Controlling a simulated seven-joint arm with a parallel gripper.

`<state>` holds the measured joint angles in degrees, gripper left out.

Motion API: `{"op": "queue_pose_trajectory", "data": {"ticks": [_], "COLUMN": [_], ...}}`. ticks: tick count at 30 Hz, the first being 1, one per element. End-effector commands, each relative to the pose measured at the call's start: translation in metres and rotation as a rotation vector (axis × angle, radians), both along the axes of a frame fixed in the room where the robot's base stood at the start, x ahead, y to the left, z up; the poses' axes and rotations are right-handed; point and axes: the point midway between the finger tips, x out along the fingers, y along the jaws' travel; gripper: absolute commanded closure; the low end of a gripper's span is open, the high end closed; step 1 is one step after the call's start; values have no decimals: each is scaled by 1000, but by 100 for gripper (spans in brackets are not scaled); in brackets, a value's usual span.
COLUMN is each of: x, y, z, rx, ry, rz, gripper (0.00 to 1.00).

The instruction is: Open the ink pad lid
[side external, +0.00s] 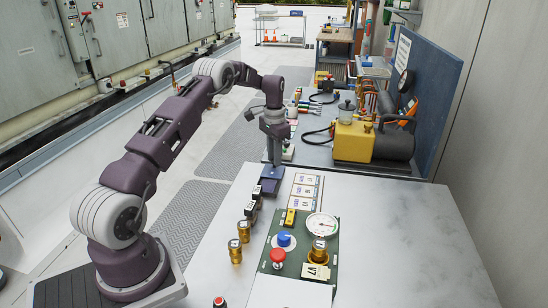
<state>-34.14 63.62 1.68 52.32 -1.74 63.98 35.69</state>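The ink pad (268,188) is a small dark blue-purple case at the far left corner of the grey work table. A lighter blue-purple panel (272,172) sits at its far side and looks like the lid. At this size I cannot tell how far the lid is raised. My gripper (273,161) points straight down over the far side of the case, with its tips at or just above the panel. I cannot tell whether the tips touch it, or whether the fingers are open or shut. The lower finger area is small and partly merges with the panel.
Small black stamps (251,210) and brass fittings (235,250) stand along the table's left edge, close to the pad. A label card (306,190) lies to its right. A green panel (296,262) with gauge and knobs lies nearer. The table's right side (410,240) is clear.

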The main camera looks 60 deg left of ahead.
Motion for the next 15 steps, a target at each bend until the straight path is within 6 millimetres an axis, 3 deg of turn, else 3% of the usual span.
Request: {"op": "queue_pose_trajectory", "data": {"ticks": [2,11,15], "x": [0,0,0], "y": [0,0,0], "z": [0,1,22], "rx": [0,0,2], "ry": [0,1,-2], "rz": [0,0,0], "gripper": [59,59,59]}}
